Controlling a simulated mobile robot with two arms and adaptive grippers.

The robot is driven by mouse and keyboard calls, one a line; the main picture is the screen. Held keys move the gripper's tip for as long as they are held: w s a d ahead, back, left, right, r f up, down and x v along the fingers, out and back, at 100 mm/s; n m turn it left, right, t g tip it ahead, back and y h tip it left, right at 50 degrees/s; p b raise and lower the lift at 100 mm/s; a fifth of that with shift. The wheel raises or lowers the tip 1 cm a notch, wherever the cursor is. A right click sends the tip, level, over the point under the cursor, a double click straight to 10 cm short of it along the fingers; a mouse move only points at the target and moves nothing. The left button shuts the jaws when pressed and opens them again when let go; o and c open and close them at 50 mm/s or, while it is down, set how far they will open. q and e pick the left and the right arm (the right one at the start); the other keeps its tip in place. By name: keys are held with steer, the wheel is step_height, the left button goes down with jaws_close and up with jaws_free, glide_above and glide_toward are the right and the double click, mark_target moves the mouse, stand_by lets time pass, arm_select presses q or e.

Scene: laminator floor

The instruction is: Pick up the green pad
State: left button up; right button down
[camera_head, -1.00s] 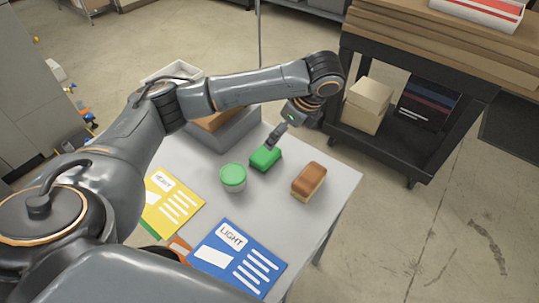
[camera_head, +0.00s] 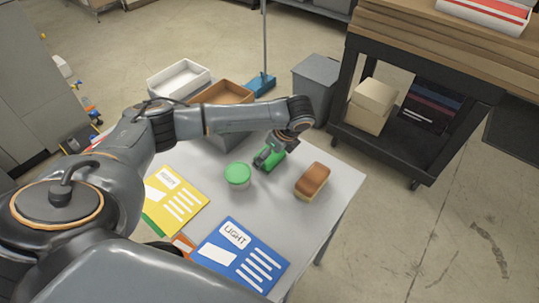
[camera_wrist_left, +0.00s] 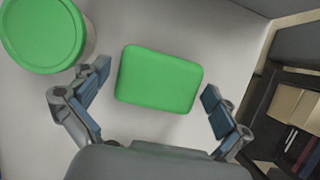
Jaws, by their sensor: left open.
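The green pad (camera_head: 274,158) lies flat on the grey table, partly hidden by my gripper in the head view. In the left wrist view the green pad (camera_wrist_left: 159,78) is a rounded rectangle lying between the fingers. My left gripper (camera_head: 268,156) is above the pad with its fingers spread. In the wrist view the left gripper (camera_wrist_left: 155,86) has one finger on each side of the pad, with a gap on both sides. It is open and empty. My right gripper is not in view.
A green-lidded round tub (camera_head: 237,175) stands left of the pad, close to one finger in the wrist view. A brown-topped block (camera_head: 312,181) is to the right. Yellow (camera_head: 176,200) and blue (camera_head: 240,256) cards lie nearer. A brown-lined bin (camera_head: 226,93) stands behind.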

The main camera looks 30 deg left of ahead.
arm_select(q)
steer(key=shift+f, duration=0.2)
steer(key=c, duration=1)
steer(key=shift+r, duration=0.15)
steer(key=shift+r, duration=0.2)
step_height(320, 180, up, 2)
steer(key=shift+w+r, duration=0.1)
steer(key=s+a+r, duration=0.1)
steer(key=a+r, duration=0.1)
steer(key=r, duration=0.1)
steer(key=s+a+r, duration=0.1)
steer(key=r, duration=0.1)
steer(key=shift+s+a+b, duration=0.1)
steer(key=shift+s+b, duration=0.25)
steer(key=shift+b, duration=0.05)
steer(key=shift+s+a+r+b, duration=0.2)
steer(key=shift+s+a+r, duration=0.65)
steer(key=shift+s+a, duration=0.35)
steer(key=shift+s+a+r+b, duration=0.25)
steer(key=shift+s+a+r, duration=0.75)
steer(key=shift+a, duration=0.25)
steer(key=shift+s+a+r+b, duration=0.2)
steer(key=shift+s+a+r, duration=0.55)
steer(key=shift+s+a, duration=0.45)
